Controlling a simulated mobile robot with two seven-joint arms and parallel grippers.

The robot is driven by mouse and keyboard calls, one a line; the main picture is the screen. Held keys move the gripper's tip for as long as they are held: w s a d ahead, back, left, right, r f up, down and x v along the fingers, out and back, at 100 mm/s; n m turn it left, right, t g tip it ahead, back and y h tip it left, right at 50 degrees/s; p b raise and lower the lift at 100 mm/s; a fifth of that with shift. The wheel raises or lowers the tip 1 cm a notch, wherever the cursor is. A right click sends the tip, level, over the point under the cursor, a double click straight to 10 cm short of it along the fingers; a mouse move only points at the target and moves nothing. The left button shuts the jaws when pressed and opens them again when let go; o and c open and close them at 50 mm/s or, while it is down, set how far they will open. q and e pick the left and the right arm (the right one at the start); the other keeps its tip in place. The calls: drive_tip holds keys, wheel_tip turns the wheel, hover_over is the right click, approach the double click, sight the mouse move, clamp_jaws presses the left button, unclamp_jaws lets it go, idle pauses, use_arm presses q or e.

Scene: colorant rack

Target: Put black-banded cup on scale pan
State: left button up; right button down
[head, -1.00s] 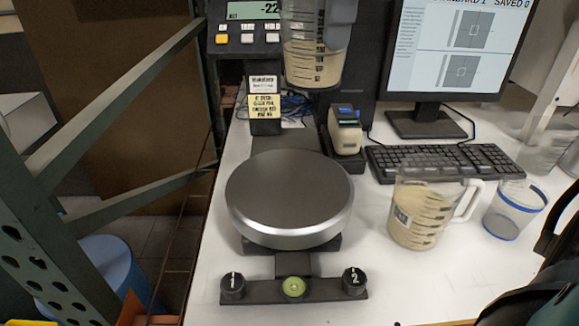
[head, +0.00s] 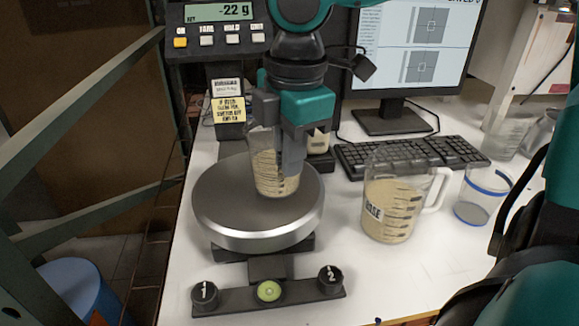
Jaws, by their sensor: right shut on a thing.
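My right gripper (head: 279,140) comes down from the top of the head view and is shut on a clear graduated cup (head: 268,178) filled with beige material. The gripper covers its upper part, so I cannot make out a black band. The cup is upright over the right part of the round grey scale pan (head: 232,210). Its base looks at or just above the pan; I cannot tell if it touches. My left gripper is not in view.
A larger handled jug (head: 388,222) of beige material and a blue-banded cup (head: 474,204) stand right of the scale. A keyboard (head: 410,154) and monitor (head: 415,45) are behind them. A bar with two knobs and a green level (head: 269,291) sits in front of the pan.

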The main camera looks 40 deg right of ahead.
drive_tip(key=shift+f, duration=0.8)
drive_tip(key=shift+f, duration=0.1)
drive_tip(key=c, duration=1.2)
unclamp_jaws()
drive_tip(key=r, duration=0.4)
drive_tip(key=r+p, duration=0.1)
drive_tip(key=r, duration=0.3)
drive_tip(key=s+r+p, duration=0.1)
drive_tip(key=r, duration=0.3)
drive_tip(key=shift+a+r, duration=0.1)
drive_tip(key=shift+s, duration=0.15)
